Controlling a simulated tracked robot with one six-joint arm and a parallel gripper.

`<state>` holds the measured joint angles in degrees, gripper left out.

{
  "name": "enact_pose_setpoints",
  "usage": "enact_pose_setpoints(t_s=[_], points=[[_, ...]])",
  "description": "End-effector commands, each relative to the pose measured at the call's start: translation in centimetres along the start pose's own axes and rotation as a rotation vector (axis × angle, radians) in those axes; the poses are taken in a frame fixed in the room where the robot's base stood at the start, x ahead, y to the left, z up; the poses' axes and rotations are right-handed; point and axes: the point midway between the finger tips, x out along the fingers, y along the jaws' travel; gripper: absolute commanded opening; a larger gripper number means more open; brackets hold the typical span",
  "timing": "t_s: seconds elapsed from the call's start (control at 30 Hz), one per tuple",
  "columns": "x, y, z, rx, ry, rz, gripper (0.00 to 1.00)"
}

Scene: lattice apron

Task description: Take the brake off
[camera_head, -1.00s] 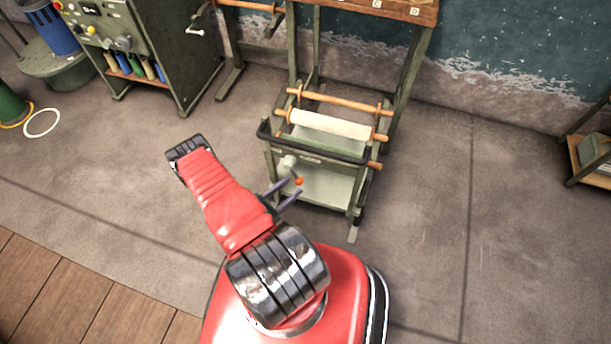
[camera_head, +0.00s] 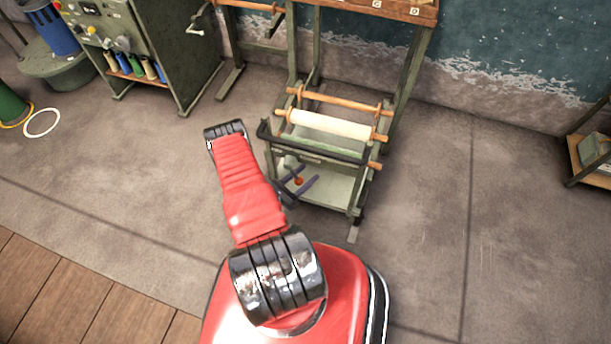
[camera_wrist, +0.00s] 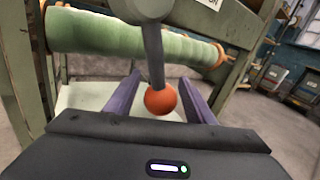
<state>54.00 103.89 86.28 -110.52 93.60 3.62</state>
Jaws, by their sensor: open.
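A lever with an orange ball knob (camera_wrist: 160,98) hangs down from a grey hub (camera_wrist: 142,8) in the wrist view. My gripper (camera_wrist: 160,95) is open, with its two purple fingers on either side of the knob. I cannot tell whether either finger touches it. In the head view the orange knob (camera_head: 299,181) shows between the fingers of my gripper (camera_head: 306,184), low at the front of a green wooden frame (camera_head: 270,160). A green roller (camera_wrist: 130,40) lies behind the lever, and a white roller (camera_head: 330,124) sits higher on the frame.
A green control cabinet (camera_head: 165,50) stands at the upper left and a low shelf (camera_head: 590,160) at the right. The concrete floor (camera_head: 480,230) right of the frame is clear.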

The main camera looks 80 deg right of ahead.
Motion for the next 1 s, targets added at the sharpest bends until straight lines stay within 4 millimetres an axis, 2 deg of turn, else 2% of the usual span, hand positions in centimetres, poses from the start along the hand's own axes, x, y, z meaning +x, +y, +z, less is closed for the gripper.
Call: enact_pose_setpoints(t_s=[0.27, 0.9, 1.0], points=[[0.08, 0.01, 0.01, 0.0, 0.0, 0.0, 0.49], [0.07, 0.01, 0.0, 0.0, 0.0, 0.0, 0.04], [0.07, 0.01, 0.0, 0.0, 0.0, 0.0, 0.0]])
